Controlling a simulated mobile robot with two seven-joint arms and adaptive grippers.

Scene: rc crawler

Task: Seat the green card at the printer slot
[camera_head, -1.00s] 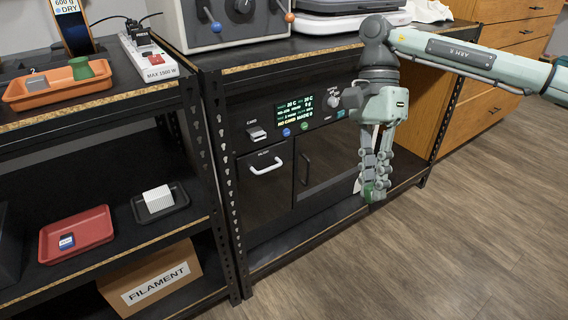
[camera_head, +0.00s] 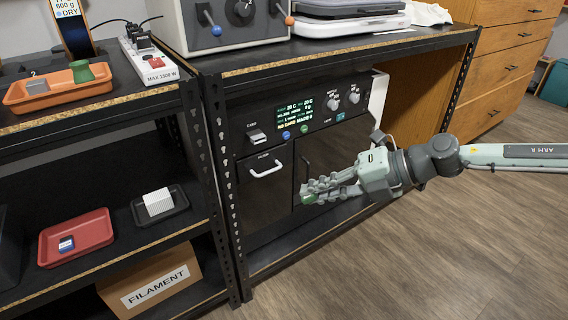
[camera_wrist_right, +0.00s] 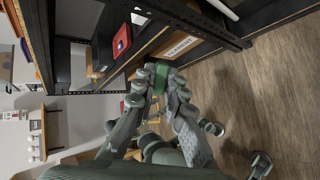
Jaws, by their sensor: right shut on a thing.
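The printer (camera_head: 325,160) is a black-fronted machine on the lower shelf, with a lit screen (camera_head: 293,116). Its card slot (camera_head: 257,136) is a pale grey fitting under the CARD label, left of the screen. My right gripper (camera_head: 312,192) is shut on the small green card (camera_head: 306,199), in front of the printer's lower doors, below and right of the slot. The card shows between the fingertips in the right wrist view (camera_wrist_right: 160,78); the fingers cover much of it. The card is apart from the slot. My left gripper is not in view.
A white filter handle (camera_head: 266,169) sticks out below the slot. A black perforated shelf post (camera_head: 222,180) stands left of the printer. The left shelves hold an orange tray (camera_head: 62,100), a red tray (camera_head: 84,254) and a black tray (camera_head: 180,208). Open floor lies at right.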

